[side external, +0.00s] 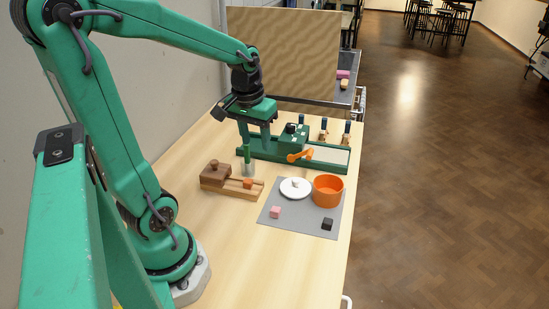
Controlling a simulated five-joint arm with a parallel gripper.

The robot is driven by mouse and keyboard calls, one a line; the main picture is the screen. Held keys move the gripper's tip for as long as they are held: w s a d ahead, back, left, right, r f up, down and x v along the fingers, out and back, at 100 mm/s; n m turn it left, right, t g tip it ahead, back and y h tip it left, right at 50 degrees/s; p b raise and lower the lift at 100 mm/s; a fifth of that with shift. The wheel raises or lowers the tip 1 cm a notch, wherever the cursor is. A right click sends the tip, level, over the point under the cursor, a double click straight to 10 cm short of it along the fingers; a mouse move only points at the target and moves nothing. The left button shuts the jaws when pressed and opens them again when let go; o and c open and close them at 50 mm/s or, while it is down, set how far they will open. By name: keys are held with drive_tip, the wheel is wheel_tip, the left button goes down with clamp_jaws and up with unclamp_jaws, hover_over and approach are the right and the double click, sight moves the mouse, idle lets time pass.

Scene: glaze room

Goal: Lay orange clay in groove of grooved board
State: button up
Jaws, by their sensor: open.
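The wooden grooved board (236,192) lies on the table, left of the grey mat. A small orange piece, which looks like the orange clay (248,184), is at the board's right part. I cannot tell whether it sits down in a groove or on top. A dark brown block with a knob (214,175) covers the board's left part. My gripper (255,146) is open, its fingers pointing down, higher than and behind the board in the picture. No clay shows between the fingers.
A grey mat (299,220) carries a white saucer (290,194), orange pot (328,192), pink cube (275,212) and black cube (327,224). A green machine (327,165) with an orange handle (300,155) stands behind.

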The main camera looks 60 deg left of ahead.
drive_tip(key=s+d+r+m+t, duration=0.2)
drive_tip(key=d+m, duration=0.1)
drive_tip(key=d, duration=0.3)
drive_tip(key=s+d+r+m+t, duration=0.2)
drive_tip(key=s+d+r+m, duration=0.1)
drive_tip(key=d, duration=0.3)
drive_tip(key=shift+r+h, duration=0.3)
drive_tip(key=shift+r, duration=0.05)
